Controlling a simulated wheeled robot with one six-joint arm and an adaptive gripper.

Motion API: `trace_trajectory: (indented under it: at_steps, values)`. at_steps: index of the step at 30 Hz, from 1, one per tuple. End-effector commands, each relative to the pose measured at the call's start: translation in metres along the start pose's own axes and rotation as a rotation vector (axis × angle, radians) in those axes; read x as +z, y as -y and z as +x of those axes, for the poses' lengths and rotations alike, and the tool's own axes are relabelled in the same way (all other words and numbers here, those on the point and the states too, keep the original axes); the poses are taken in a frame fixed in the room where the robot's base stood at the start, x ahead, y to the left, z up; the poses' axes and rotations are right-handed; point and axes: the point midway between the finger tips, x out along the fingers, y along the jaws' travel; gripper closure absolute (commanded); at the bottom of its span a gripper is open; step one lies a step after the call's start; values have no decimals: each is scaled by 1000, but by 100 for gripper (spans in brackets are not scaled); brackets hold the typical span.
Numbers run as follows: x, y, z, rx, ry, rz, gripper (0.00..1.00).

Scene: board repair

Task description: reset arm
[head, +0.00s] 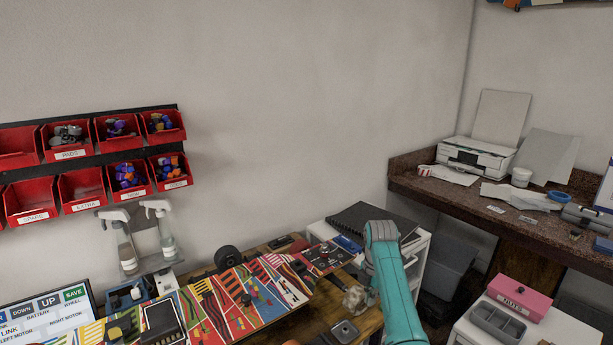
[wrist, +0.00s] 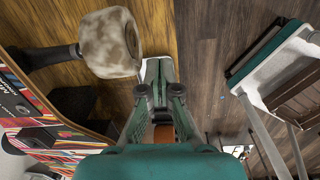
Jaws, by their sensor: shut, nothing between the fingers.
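My gripper (wrist: 157,68) is shut and empty in the wrist view, its grey-and-teal fingers together. In the head view my teal arm rises from the bottom edge over the right end of the workbench; I cannot make out the fingers there.
The wooden workbench (head: 309,335) carries a long colourful patterned board (head: 265,290). Red bins (head: 80,195) hang on the left wall. Spray bottles (head: 165,240) stand behind the bench. A pink box (head: 519,297) stands on a white cabinet at right. A printer (head: 473,155) sits on the counter.

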Motion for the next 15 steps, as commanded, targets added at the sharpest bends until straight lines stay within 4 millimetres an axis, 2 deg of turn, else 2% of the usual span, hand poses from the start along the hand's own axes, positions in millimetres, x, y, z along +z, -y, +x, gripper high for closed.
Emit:
trace_trajectory:
  at_steps: [1,6,10,15]
  values:
    - [3,-5,-13,-7,-4,-17,100]
    - [11,-18,-43,-37,-23,-74,100]
    - [13,-23,-55,-50,-32,-98,100]
    - [14,-24,-54,-55,-35,-106,100]
